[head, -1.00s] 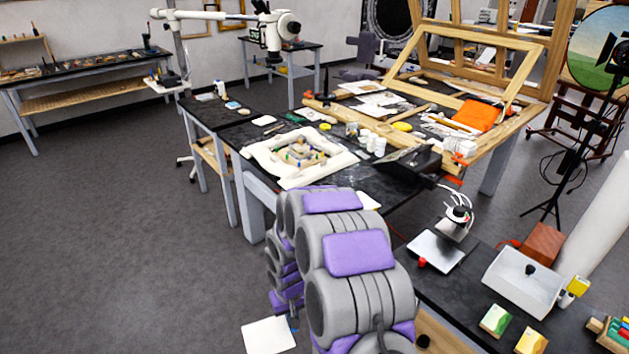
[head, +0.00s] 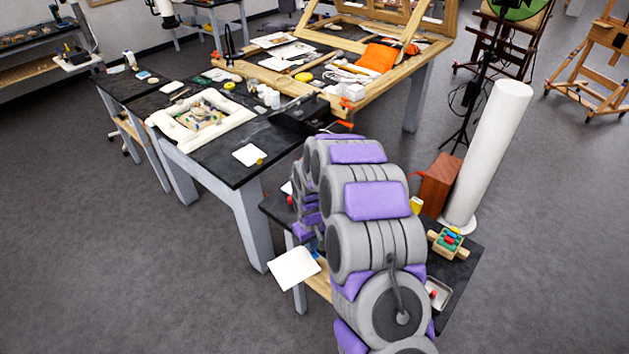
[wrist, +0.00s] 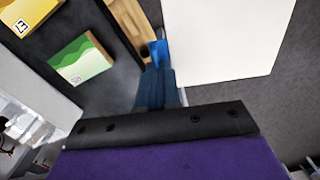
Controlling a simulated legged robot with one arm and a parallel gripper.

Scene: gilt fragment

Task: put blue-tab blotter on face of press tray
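The blue-tab blotter is a flat white sheet (head: 294,267). It fills the upper right of the wrist view (wrist: 225,38), with its blue tab (wrist: 158,53) at its left edge. My gripper (wrist: 160,78) is shut on the blue tab, and the sheet sticks out to one side. In the head view the sheet hangs out past the side bench, above the floor; my arm hides most of the gripper. I cannot tell for sure which item is the press tray. A pale grey box (wrist: 28,105) shows at the left of the wrist view.
The dark side bench (head: 459,271) lies partly behind my arm. The long table (head: 225,160) holds a padded white frame (head: 163,122) and a white square (head: 246,154).

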